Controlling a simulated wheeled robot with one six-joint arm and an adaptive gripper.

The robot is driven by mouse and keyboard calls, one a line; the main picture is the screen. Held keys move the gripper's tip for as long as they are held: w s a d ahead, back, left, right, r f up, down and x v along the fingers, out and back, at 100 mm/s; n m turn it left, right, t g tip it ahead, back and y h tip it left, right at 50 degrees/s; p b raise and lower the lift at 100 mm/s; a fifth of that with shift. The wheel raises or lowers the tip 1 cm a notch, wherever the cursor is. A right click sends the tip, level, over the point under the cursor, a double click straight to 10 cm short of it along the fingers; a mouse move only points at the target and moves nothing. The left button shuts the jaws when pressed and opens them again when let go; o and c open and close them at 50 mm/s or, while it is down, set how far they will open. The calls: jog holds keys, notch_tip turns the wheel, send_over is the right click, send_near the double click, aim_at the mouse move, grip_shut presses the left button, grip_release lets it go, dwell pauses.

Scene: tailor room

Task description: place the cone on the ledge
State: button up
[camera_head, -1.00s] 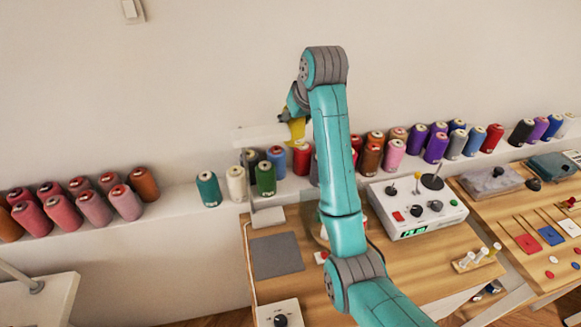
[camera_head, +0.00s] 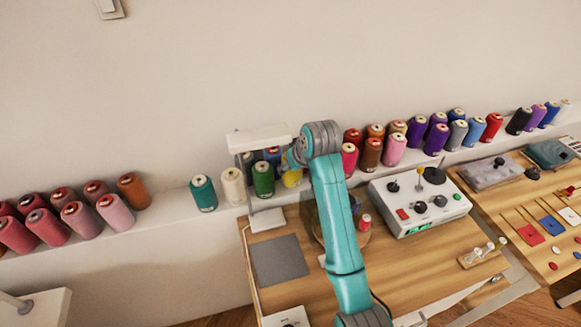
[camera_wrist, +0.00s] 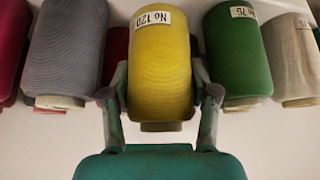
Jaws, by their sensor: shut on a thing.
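The yellow thread cone (camera_wrist: 160,70) sits between the two fingers of my gripper (camera_wrist: 160,98), which is shut on it. In the head view the yellow cone (camera_head: 292,179) shows just right of the green cone (camera_head: 263,180), low at the wall ledge (camera_head: 168,207). My arm hides part of it and most of the gripper. In the wrist view a grey cone (camera_wrist: 65,48) is on its left and the green cone (camera_wrist: 238,52) on its right, each with a small gap. I cannot tell whether its base touches the ledge.
Several cones line the ledge on both sides, with teal (camera_head: 203,193) and cream (camera_head: 232,187) ones left of the green. A white overhead machine part (camera_head: 258,138) stands close to the gripper. A control box (camera_head: 420,210) is on the table. The ledge is bare left of the teal cone.

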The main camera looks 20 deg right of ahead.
jog(key=shift+f, duration=0.95)
jog(key=o, duration=1)
jog(key=v, duration=1.2)
jog(key=shift+s, duration=0.1)
